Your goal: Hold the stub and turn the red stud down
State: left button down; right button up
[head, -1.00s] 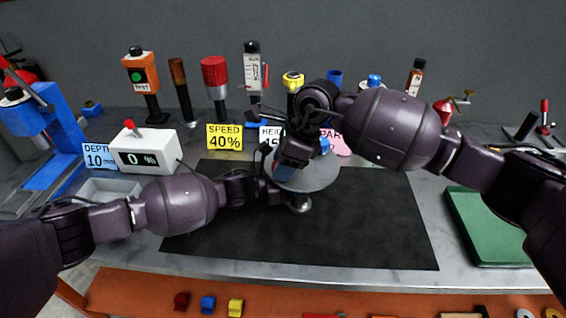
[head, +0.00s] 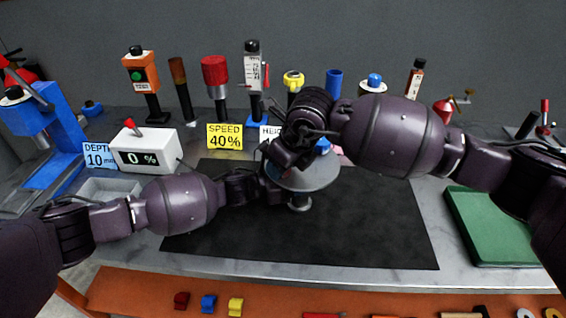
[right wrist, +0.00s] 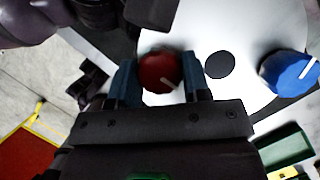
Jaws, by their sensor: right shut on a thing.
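A pale round tilting disc (head: 318,180) stands on a short metal post over the black mat. In the right wrist view the red stud (right wrist: 158,70), with a white mark, stands on the disc (right wrist: 240,25) between the blue fingers of my right gripper (right wrist: 161,78), which is shut on it. A blue stud (right wrist: 288,73) with a white mark stands on the disc's other side, and it also shows in the head view (head: 322,146). My left gripper (head: 268,187) is at the disc's left edge. Its fingers and the stub are hidden, so its grip cannot be told.
A grey box reading 0 % (head: 143,150) with a red lever stands left. Signs, including a yellow SPEED 40% sign (head: 225,137), and upright tools line the back. A green tray (head: 490,228) lies right. The front of the black mat (head: 330,245) is clear.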

jog(key=m+h, duration=0.1)
jog(key=m, duration=0.1)
jog(key=m+t, duration=0.1)
jog(key=m, duration=0.2)
jog(key=shift+a+m+h, duration=0.1)
jog(key=shift+m+h, duration=0.2)
jog(key=shift+h, duration=0.1)
jog(key=m+h, duration=0.1)
jog(key=m, duration=0.1)
jog(key=m+t, duration=0.1)
jog(key=m, duration=0.1)
jog(key=shift+r+m+h, duration=0.1)
jog(key=shift+m+h, duration=0.3)
jog(key=o, duration=0.9)
jog(key=shift+o, duration=0.2)
jog(key=v, duration=1.2)
jog(key=shift+a, duration=0.1)
